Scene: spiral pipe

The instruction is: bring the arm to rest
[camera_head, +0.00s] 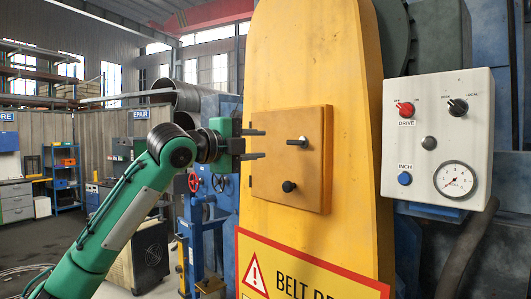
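My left arm is green and comes in from the lower left. My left gripper (254,144) is open, with two dark fingers apart and nothing between them. It points right, at the left edge of a square yellow hatch door (291,158) on the tall yellow belt guard (312,60). The door looks closed and has a dark handle (298,142) and a dark knob (289,186). The fingertips overlap the door's left edge in the picture; I cannot tell whether they touch it. My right gripper is not in view.
A grey control box (438,138) with a red knob, a black knob, a blue button and a gauge is right of the guard. A yellow warning sign (300,275) is below the door. Blue valve pipework (194,240) stands behind my arm. Shelves (62,165) stand far left.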

